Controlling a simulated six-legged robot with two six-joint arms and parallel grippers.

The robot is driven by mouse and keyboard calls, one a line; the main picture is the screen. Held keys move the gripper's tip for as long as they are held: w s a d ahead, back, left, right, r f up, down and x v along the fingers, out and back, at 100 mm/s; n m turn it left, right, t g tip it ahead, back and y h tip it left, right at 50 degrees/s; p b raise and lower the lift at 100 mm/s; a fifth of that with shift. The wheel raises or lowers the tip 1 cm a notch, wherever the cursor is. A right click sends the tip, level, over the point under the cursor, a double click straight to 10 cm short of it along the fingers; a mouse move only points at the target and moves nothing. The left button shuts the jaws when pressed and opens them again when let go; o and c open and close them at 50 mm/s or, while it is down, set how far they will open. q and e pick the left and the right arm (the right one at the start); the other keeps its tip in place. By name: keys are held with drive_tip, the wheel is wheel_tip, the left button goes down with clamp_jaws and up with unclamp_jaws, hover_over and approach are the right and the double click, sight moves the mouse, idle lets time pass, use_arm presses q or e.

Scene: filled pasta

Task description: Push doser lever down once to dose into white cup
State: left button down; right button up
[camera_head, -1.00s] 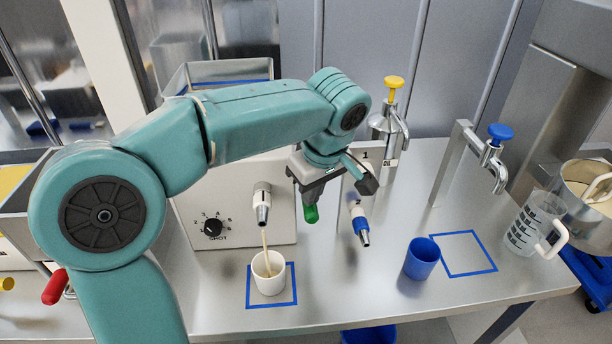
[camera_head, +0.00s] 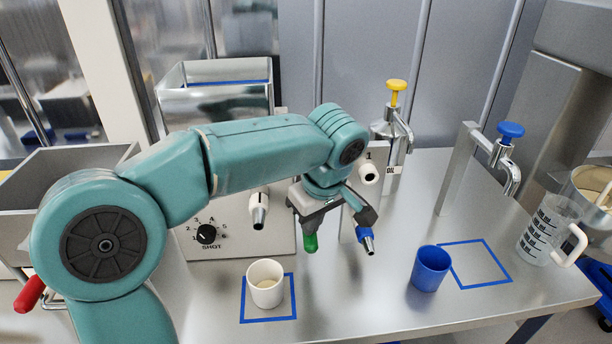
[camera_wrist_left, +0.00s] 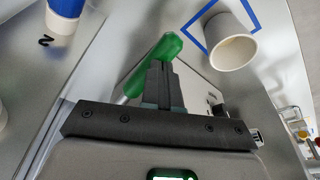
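The doser (camera_head: 215,215) is a pale box with a steel hopper, a SHOT dial and a nozzle (camera_head: 258,212). Its green lever (camera_head: 310,243) points down right of the nozzle and also shows in the left wrist view (camera_wrist_left: 163,48). My left gripper (camera_head: 309,229) is at the lever. In the wrist view its fingers (camera_wrist_left: 158,68) are together and overlap the green handle; contact is unclear. My right gripper is not visible.
A blue cup (camera_head: 430,270) stands beside an empty blue square (camera_head: 480,265). A second nozzle with a blue band (camera_head: 364,234) is close to my gripper. Yellow-topped (camera_head: 396,86) and blue-topped (camera_head: 511,130) dispensers stand behind. A measuring jug (camera_head: 548,230) is at right.

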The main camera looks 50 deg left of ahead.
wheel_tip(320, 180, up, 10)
drive_tip(key=p, duration=1)
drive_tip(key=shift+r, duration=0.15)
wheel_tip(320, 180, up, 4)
drive_tip(key=p, duration=0.4)
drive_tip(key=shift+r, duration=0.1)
